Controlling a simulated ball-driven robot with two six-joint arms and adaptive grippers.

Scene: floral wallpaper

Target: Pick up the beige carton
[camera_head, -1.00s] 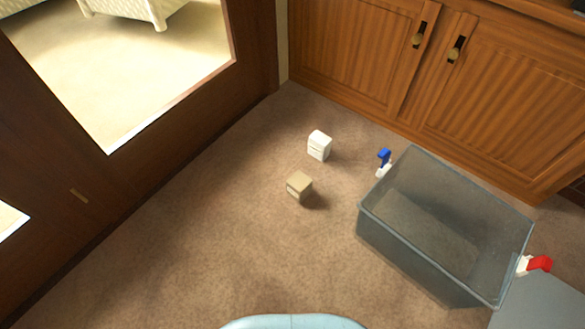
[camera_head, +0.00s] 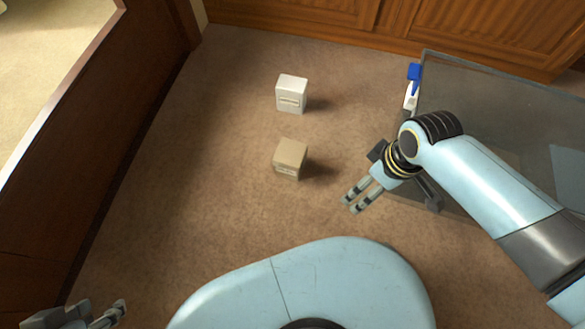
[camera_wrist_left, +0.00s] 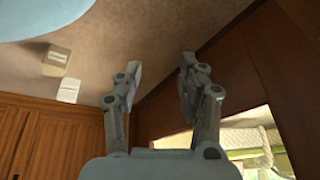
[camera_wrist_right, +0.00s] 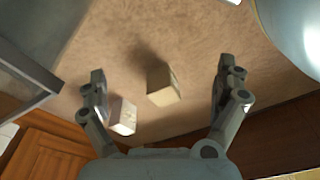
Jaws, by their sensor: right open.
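The beige carton (camera_head: 290,159) stands on the carpet near the middle of the head view. It also shows in the right wrist view (camera_wrist_right: 163,84), between and beyond the fingers, and in the left wrist view (camera_wrist_left: 57,58). My right gripper (camera_head: 357,199) is open and empty, to the right of the carton and nearer my body, apart from it. It also shows open in the right wrist view (camera_wrist_right: 160,82). My left gripper (camera_wrist_left: 160,80) is open and empty in its wrist view. In the head view it is partly visible at the bottom left, far from the carton.
A white carton (camera_head: 291,94) stands behind the beige one. A grey translucent bin (camera_head: 480,90) is at the right, partly behind my right arm. A blue-topped white bottle (camera_head: 412,88) stands beside it. Wooden cabinets (camera_head: 300,10) line the back. Carpet left of the cartons is clear.

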